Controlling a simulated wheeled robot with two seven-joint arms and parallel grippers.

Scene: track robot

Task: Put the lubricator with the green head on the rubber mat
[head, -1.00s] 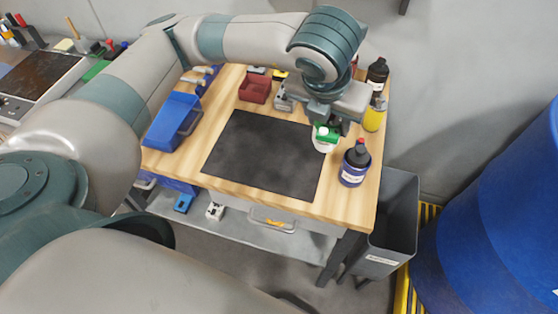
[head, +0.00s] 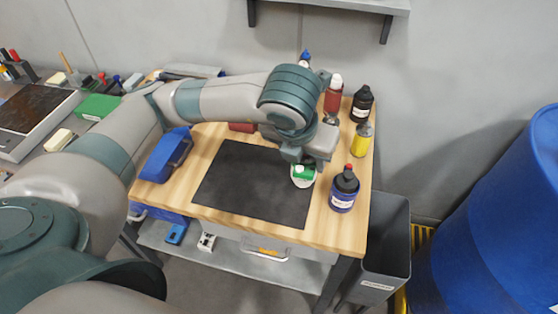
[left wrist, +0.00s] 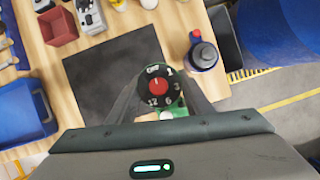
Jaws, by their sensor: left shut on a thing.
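The lubricator with the green head (head: 304,172) has a white lower body. It is in the grip of my left gripper (head: 306,160) at the right edge of the black rubber mat (head: 245,190). I cannot tell whether its base touches anything. In the left wrist view, a black numbered dial with a red centre (left wrist: 159,87) sits between the two fingers, with green (left wrist: 172,113) showing behind it. The mat (left wrist: 105,75) lies to the left of the dial there. My right gripper is out of view.
A dark blue bottle with a red tip (head: 344,189) stands close on the right. A yellow bottle (head: 361,141), a black bottle (head: 362,104) and a red bottle (head: 333,94) stand behind. A blue bin (head: 166,156) is left of the mat. The mat is bare.

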